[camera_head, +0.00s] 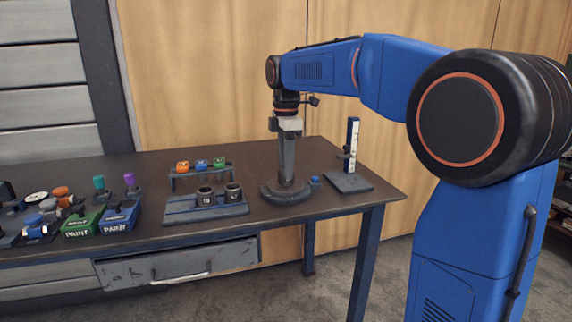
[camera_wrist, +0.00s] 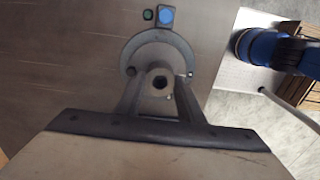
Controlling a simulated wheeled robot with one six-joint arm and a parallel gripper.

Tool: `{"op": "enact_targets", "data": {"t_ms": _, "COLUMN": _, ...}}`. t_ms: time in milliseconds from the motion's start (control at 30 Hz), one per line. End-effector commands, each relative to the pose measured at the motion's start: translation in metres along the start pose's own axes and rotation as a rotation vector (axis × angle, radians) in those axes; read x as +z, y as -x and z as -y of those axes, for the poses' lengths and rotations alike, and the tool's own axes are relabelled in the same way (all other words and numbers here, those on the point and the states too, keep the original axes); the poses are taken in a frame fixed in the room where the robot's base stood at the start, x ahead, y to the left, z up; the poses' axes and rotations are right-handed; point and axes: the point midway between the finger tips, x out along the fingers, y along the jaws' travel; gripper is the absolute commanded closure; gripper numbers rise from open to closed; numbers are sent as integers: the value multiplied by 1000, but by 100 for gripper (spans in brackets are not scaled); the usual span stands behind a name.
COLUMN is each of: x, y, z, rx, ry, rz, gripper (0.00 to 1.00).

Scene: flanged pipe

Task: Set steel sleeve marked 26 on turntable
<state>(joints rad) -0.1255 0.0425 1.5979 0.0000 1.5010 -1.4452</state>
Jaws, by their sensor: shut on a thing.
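My gripper (camera_wrist: 160,92) points straight down and is shut on a grey steel sleeve (camera_wrist: 160,73), whose round rim and dark bore show between the fingertips. No number is readable on it. The turntable (camera_wrist: 136,48) is the grey disc below and around the sleeve in the wrist view. In the head view the turntable (camera_head: 269,191) is a round base near the table's right side, directly under my gripper (camera_head: 291,178). I cannot tell whether the sleeve touches the disc. Two dark sleeves, one apparently marked 13 (camera_head: 206,198), the other (camera_head: 233,193) unclear, stand in a rack.
The rack (camera_head: 180,212) is just left of the turntable; its left part looks bare. Behind it is a low stand with coloured blocks (camera_head: 201,163). A scale post (camera_head: 353,140) stands right. A blue button (camera_wrist: 166,15) lies beside the disc. Paint boxes (camera_head: 118,217) crowd the left.

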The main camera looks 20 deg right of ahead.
Motion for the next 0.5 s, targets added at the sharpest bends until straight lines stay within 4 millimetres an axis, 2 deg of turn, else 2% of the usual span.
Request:
{"op": "enact_targets", "data": {"t_ms": 433, "x": 0, "y": -1, "z": 0, "rx": 1, "ry": 0, "rz": 0, "gripper": 100}}
{"op": "enact_targets", "data": {"t_ms": 467, "x": 0, "y": -1, "z": 0, "rx": 1, "ry": 0, "rz": 0, "gripper": 63}}
{"op": "enact_targets", "data": {"t_ms": 500, "x": 0, "y": -1, "z": 0, "rx": 1, "ry": 0, "rz": 0, "gripper": 53}}
